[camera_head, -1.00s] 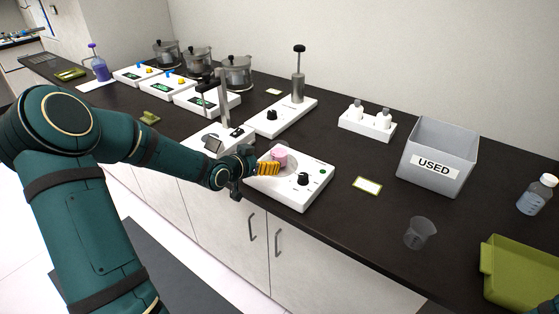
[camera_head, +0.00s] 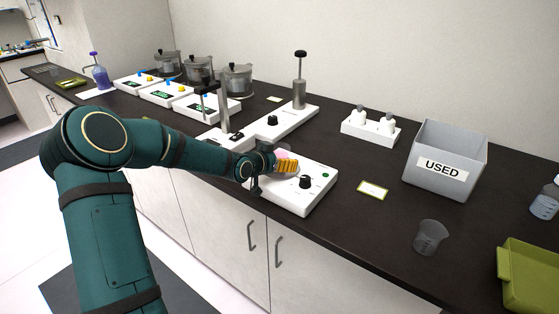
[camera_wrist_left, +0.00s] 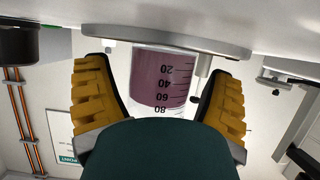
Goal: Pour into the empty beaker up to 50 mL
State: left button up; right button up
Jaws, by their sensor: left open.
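The empty clear beaker (camera_head: 430,238) stands upright on the dark counter at the lower right in the head view. A second beaker with pink-purple liquid (camera_head: 281,154) stands on a white device with a black knob (camera_head: 318,192). My left gripper (camera_head: 287,166) is at this beaker and partly hides it. In the left wrist view the beaker (camera_wrist_left: 162,75) shows upside down, with printed marks, between the two open orange fingers (camera_wrist_left: 158,100). Gaps show between it and both fingers. My right gripper is not in view.
A grey bin marked USED (camera_head: 446,160) stands behind the empty beaker, and a green tray (camera_head: 530,275) is at the right edge. A bottle (camera_head: 545,203) stands beyond it. A small card (camera_head: 373,190) lies between the device and bin. Open counter surrounds the empty beaker.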

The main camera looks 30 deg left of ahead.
aim_at(285, 150)
pick_arm(q)
jog(key=c, duration=1.2)
jog(key=shift+r+p, duration=1.35)
jog(key=shift+r, duration=0.25)
jog(key=shift+f, duration=0.1)
